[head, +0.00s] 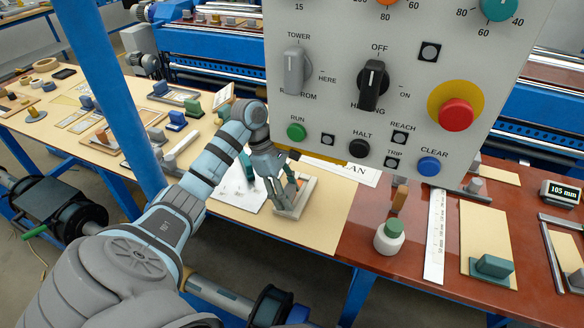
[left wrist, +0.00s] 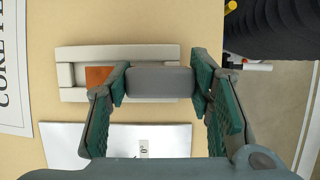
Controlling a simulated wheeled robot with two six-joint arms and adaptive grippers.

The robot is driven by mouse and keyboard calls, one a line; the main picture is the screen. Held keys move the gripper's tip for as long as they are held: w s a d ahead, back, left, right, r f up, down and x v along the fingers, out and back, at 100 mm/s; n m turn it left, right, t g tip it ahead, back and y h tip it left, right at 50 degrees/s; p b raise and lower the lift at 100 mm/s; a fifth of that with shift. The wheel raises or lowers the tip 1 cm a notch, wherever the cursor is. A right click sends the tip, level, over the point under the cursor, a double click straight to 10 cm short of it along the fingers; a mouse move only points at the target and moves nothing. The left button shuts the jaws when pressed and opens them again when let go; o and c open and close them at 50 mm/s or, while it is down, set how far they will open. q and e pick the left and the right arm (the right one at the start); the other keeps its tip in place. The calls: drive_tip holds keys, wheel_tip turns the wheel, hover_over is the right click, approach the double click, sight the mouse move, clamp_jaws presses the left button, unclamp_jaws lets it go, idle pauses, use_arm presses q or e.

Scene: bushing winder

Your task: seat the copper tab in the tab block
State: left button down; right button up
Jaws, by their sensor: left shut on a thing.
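The tab block (left wrist: 145,52) is a pale rectangular frame with a channel along it, lying on the tan bench mat; it also shows in the head view (head: 304,197). My left gripper (head: 277,198) reaches down over it, its fingers shut on the ends of a grey body (left wrist: 158,80) that I take as the copper tab's grip. The orange copper tab (left wrist: 98,76) shows beyond the left finger, within the outline of the channel's left end. The grey body and fingers hide the rest of the channel. I cannot tell whether the tab touches the channel floor. My right gripper is out of view.
A large control panel (head: 400,60) fills the upper right of the head view, close to the left hand. White sheets (head: 240,188) lie beside the block.

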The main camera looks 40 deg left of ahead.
sight(292, 188)
use_arm(q)
drive_tip(key=w, duration=0.1)
drive_tip(key=w+f, duration=0.1)
drive_tip(key=shift+w+a+f+p, duration=0.2)
drive_tip(key=shift+w+a+p, duration=0.15)
drive_tip(key=shift+w+a, duration=0.05)
drive_tip(key=shift+f, duration=0.1)
drive_tip(key=shift+f+b, duration=0.25)
drive_tip(key=shift+b, duration=0.2)
drive_tip(key=shift+f+b, duration=0.3)
drive_tip(key=shift+b, duration=0.1)
drive_tip(key=shift+s, duration=0.15)
drive_tip(key=c, duration=1.2)
unclamp_jaws()
drive_tip(key=o, duration=0.4)
drive_tip(key=shift+c, duration=0.2)
drive_tip(key=shift+o, duration=0.4)
